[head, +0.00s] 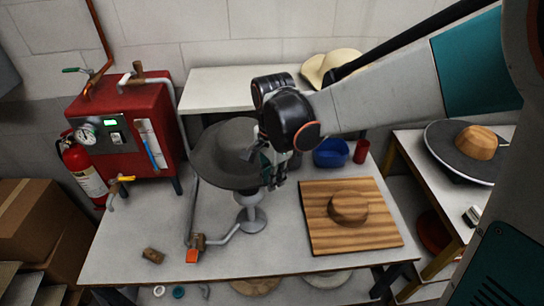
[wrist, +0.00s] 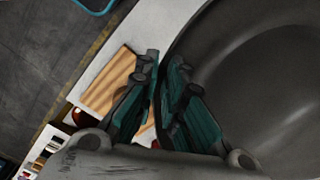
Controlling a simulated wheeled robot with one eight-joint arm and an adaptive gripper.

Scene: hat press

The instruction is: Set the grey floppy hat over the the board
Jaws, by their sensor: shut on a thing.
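The grey floppy hat (head: 226,152) is held up over the table, left of the board, above a metal stand. Its wide dark brim fills the right of the wrist view (wrist: 260,80). My gripper (head: 272,172) is shut on the hat's right brim edge; its teal fingers also show in the wrist view (wrist: 158,95). The board (head: 318,225) is a striped wooden square with a rounded wooden crown form (head: 348,208) on it, lying at the table's right. Part of the board shows in the wrist view (wrist: 105,80). The hat and the board are apart.
A metal stand (head: 250,215) with a pipe stands under the hat. A blue bowl (head: 331,153) and a red cup (head: 361,151) stand behind the board. A red boiler (head: 125,130) is at the left. Another dark hat or disc with a wooden form (head: 476,143) is on the right side table.

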